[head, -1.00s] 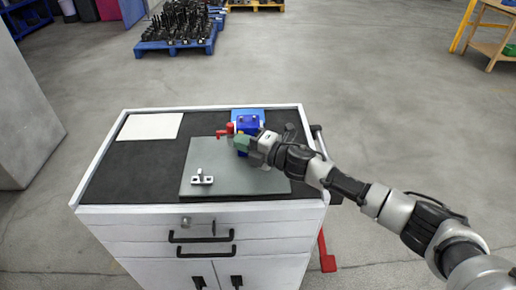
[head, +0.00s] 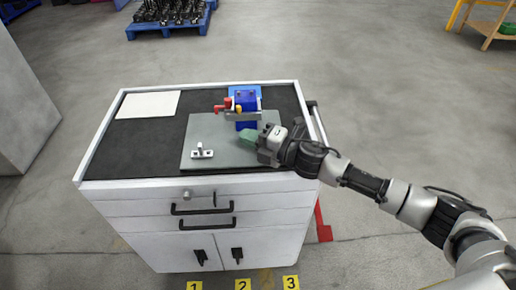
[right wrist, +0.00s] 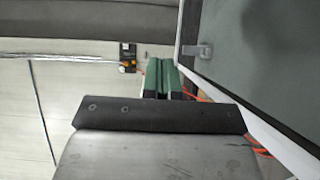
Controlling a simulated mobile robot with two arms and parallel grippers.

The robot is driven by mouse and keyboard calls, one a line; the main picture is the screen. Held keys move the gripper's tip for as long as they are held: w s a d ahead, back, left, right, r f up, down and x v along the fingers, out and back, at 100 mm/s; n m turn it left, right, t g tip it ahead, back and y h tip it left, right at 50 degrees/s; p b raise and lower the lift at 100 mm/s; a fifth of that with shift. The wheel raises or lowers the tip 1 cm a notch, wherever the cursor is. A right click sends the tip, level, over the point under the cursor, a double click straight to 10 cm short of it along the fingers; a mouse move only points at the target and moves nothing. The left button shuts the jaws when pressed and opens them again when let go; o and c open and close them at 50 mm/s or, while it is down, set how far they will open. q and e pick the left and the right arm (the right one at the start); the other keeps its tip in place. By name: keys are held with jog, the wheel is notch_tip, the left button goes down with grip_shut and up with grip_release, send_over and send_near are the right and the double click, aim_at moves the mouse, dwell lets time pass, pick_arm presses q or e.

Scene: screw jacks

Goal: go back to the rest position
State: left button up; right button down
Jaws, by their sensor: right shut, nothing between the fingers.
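My right gripper (head: 250,138) is over the grey plate (head: 225,155) on the cart top, in front of the blue screw jack (head: 246,104) with its red handles. Its green fingers are together and empty; they also show in the right wrist view (right wrist: 161,76). The fingertips look close to the jack's lower front in the head view, but I cannot tell whether they touch it. My left gripper is not in view.
The white drawer cart (head: 130,210) has a raised rim around its dark top. A white sheet (head: 148,104) lies at its back left. A blue pallet (head: 170,27) with dark parts stands behind, and a wooden rack (head: 490,25) stands far right. The floor around is open.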

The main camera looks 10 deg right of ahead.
jog(key=s+d+f+m+g+h, duration=0.3)
jog(key=s+d+f+m+h, duration=0.15)
jog(key=s+m, duration=0.55)
jog(key=s+d+f+m+g+h, duration=0.25)
jog(key=s+f+m+h, duration=0.35)
jog(key=s, duration=0.6)
jog(key=s+d+f+m+g+h, duration=0.2)
jog(key=s+d+f+m+h, duration=0.15)
jog(key=s+m, duration=0.7)
notch_tip(320, 180, down, 24)
jog(key=s+g, duration=0.1)
jog(key=g, duration=0.1)
jog(key=s+d+f, duration=0.1)
jog(key=s+f, duration=0.7)
jog(key=f, duration=0.1)
jog(key=s+d+f, duration=0.2)
jog(key=s+f, duration=0.7)
jog(key=shift+d+n+g, duration=0.3)
jog(key=shift+n+g, duration=0.05)
jog(key=shift+g, duration=0.1)
jog(key=c, duration=1.8)
grip_release()
jog(key=shift+r, duration=0.1)
